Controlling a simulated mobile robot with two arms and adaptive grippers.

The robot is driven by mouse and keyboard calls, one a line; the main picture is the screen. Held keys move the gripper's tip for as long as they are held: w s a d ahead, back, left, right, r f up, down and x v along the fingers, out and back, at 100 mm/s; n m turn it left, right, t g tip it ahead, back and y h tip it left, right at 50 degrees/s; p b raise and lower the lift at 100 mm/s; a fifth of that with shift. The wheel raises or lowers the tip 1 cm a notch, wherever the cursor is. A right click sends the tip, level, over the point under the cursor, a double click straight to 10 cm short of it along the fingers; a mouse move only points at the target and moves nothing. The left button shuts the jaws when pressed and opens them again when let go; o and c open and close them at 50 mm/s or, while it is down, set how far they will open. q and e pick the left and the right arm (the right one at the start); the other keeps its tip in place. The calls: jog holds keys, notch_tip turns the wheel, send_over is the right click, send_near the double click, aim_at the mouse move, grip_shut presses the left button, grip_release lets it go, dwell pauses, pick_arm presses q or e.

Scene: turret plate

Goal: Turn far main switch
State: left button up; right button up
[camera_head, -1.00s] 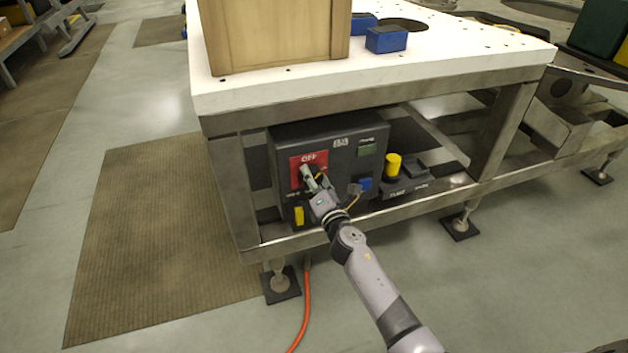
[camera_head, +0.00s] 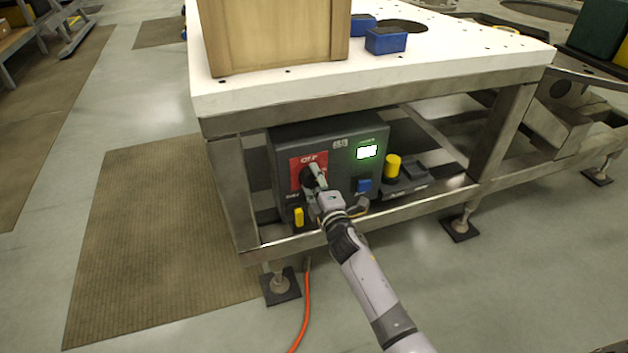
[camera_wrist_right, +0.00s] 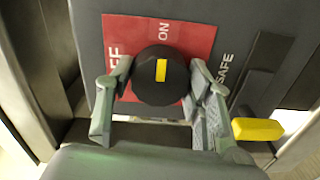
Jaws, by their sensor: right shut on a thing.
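The main switch is a round black knob (camera_head: 307,177) on a red plate (camera_head: 296,164) marked OFF, on the front of a dark control box (camera_head: 285,143) under the white table. In the right wrist view the knob (camera_wrist_right: 150,90) has a yellow mark that lies on the side toward the ON label. My right gripper (camera_head: 315,178) is at the knob, and in the right wrist view its fingers (camera_wrist_right: 160,74) are closed on it from both sides. My left gripper is not in view.
A yellow button (camera_head: 392,166) and a blue part (camera_head: 364,185) are right of the knob. A yellow handle (camera_head: 299,216) sits below it. The steel frame rail (camera_head: 400,218) runs below the box. An orange cable (camera_head: 306,310) lies on the floor.

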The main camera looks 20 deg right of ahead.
jog(key=shift+m, duration=0.3)
jog(key=o, duration=1.1)
jog(key=shift+o, duration=0.3)
